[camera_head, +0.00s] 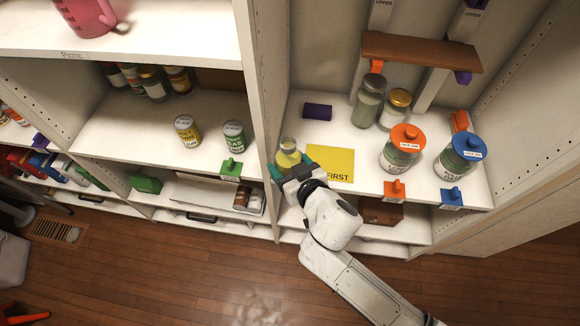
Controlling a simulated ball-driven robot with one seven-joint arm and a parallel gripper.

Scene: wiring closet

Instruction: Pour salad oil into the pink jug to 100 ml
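The pink jug (88,18) stands on the top left shelf, cut off by the picture's upper edge; its fill cannot be seen. A small clear bottle (288,157) with yellow-green liquid, seemingly the salad oil, is at the front left of the right-hand shelf. My gripper (291,168) has its teal fingers on either side of this bottle. The bottle's lower part is hidden by the gripper, so I cannot tell whether the fingers press on it or whether it rests on the shelf. No label on it is readable.
A yellow card (330,163) lies right of the bottle. Jars with an orange lid (407,137) and a blue lid (468,147) stand further right. Two lidded jars (368,103) are behind. An upright divider (268,75) separates this bay from the left shelves, which hold cans (187,130).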

